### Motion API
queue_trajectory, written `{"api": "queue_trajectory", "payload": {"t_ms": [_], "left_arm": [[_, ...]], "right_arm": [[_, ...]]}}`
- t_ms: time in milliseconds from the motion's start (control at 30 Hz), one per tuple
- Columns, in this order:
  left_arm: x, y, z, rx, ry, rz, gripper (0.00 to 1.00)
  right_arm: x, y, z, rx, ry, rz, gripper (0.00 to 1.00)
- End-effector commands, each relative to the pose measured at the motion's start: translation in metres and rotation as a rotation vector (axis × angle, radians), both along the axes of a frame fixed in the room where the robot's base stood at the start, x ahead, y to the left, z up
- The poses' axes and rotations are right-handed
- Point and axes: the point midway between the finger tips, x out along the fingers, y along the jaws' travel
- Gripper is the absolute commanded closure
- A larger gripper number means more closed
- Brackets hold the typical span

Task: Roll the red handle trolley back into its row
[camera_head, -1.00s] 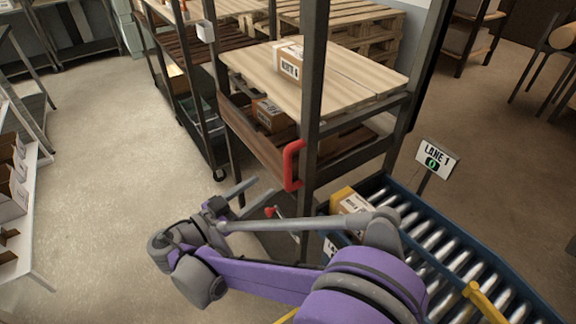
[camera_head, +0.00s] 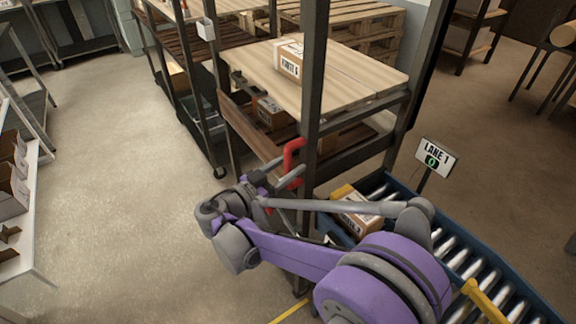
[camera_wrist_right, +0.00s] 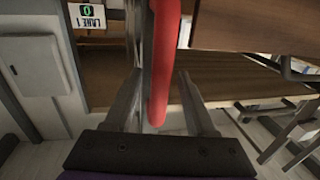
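The trolley (camera_head: 365,82) has a dark metal frame with pale wooden shelf boards and stands in the middle of the head view. Its red handle (camera_head: 291,158) is fixed upright at the near corner post. My right gripper (camera_head: 280,176) is at the handle's lower part, and its fingers partly cover it. In the right wrist view the red handle (camera_wrist_right: 162,65) runs between the two spread fingers of the gripper (camera_wrist_right: 158,80). The fingers are open, with a visible gap on the left side. My left gripper is not in view.
A roller conveyor (camera_head: 458,238) with a LANE 1 sign (camera_head: 435,157) and a carton (camera_head: 357,212) lies right of the trolley. A wheeled rack (camera_head: 178,90) stands behind left. The floor (camera_head: 110,150) at left is clear up to the white table (camera_head: 38,262).

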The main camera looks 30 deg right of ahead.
Motion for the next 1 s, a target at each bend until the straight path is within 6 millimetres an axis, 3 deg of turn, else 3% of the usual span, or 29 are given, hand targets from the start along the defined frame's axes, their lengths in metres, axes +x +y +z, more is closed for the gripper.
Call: {"api": "queue_trajectory", "payload": {"t_ms": [33,300,1000], "left_arm": [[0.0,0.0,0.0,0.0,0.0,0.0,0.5],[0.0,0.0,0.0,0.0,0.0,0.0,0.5],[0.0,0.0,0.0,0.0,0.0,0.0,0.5]], "right_arm": [[0.0,0.0001,0.0,0.0,0.0,0.0,0.54],[-0.0001,0.0003,0.0,0.0,0.0,0.0,1.0],[-0.0003,0.0003,-0.0001,0.0,0.0,0.0,1.0]]}}
